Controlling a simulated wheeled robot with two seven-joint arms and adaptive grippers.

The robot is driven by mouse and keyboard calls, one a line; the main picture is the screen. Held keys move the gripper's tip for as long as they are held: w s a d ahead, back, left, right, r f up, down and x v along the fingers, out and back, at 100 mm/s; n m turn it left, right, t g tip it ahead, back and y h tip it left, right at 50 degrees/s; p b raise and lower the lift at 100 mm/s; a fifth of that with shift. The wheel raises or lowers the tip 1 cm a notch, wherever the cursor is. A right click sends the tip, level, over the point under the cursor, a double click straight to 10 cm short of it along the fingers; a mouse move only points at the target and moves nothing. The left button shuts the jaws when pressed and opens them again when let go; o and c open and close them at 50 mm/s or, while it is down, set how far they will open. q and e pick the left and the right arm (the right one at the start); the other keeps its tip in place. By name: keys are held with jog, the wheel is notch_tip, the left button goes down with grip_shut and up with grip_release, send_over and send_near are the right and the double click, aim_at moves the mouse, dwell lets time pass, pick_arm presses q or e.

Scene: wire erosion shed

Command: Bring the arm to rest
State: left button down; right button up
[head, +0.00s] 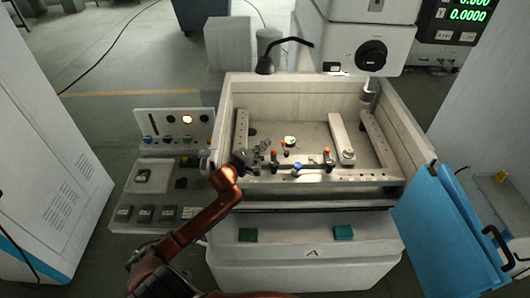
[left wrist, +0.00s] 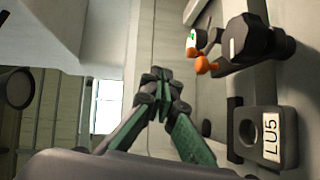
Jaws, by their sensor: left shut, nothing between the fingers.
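My left arm (head: 205,215) comes in from the lower left of the head view, copper-coloured with a dark base. Its left gripper (head: 262,150) is over the front left part of the machine's open tank (head: 310,88). In the left wrist view the left gripper (left wrist: 160,72) has its dark, green-sided fingers drawn together at the tips, with nothing between them. My right gripper shows in neither view.
The tank holds rails, a pale bar (head: 341,138) and small orange and blue-topped parts. A control panel (head: 173,122) stands left of it. A blue door (head: 450,230) hangs at the right.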

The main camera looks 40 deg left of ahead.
pick_arm(q)
jog(key=shift+r, duration=2.4)
